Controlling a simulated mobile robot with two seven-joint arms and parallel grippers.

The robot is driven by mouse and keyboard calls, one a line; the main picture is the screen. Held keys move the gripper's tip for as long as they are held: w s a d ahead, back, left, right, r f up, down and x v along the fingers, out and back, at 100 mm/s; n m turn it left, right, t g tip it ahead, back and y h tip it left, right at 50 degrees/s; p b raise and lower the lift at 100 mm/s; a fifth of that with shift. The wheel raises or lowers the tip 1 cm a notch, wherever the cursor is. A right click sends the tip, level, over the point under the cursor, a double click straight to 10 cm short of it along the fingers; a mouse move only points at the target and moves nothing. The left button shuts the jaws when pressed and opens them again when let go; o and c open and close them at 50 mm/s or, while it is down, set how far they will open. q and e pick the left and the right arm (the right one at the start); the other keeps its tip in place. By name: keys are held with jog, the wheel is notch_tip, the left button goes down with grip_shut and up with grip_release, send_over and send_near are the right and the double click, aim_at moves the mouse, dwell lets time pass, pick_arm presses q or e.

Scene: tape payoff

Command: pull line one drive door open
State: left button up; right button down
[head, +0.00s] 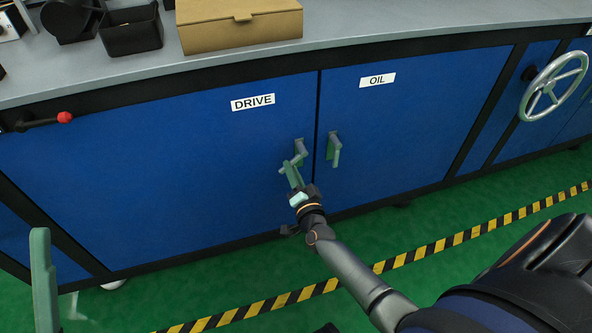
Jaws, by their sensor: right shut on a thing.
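The drive door (150,160) is a blue panel with a white label (253,102) reading DRIVE. It looks closed, level with the panel beside it. Its grey-green handle (300,147) is near the right edge of the door. My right gripper (294,172) reaches up from the lower right and is shut on this handle, whose lower part is partly hidden by the fingers. My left gripper (42,280) shows only in part at the lower left edge, well away from the door handle; its jaw state is not clear.
The oil door (400,130) with its own handle (334,150) is just to the right. A red-knobbed lever (64,118) is at left, a handwheel (553,86) at right. A cardboard box (240,24) and black bin (132,36) stand on the worktop. Striped tape (400,261) crosses the green floor.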

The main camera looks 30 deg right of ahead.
pick_arm(q)
jog(key=shift+r+p, duration=0.55)
jog(key=shift+r, duration=0.05)
pick_arm(e)
jog(key=shift+w+a+r+m, duration=0.15)
jog(key=shift+r+m, duration=0.35)
jog(key=shift+m, duration=0.65)
jog(key=shift+s+a+r+m, duration=0.1)
jog(key=shift+a+r+m, duration=0.25)
jog(key=shift+m, duration=0.85)
jog(key=shift+w+a+r+m, duration=0.1)
jog(key=shift+r+m, duration=0.5)
jog(key=shift+m, duration=0.55)
pick_arm(q)
jog(key=shift+a, duration=0.1)
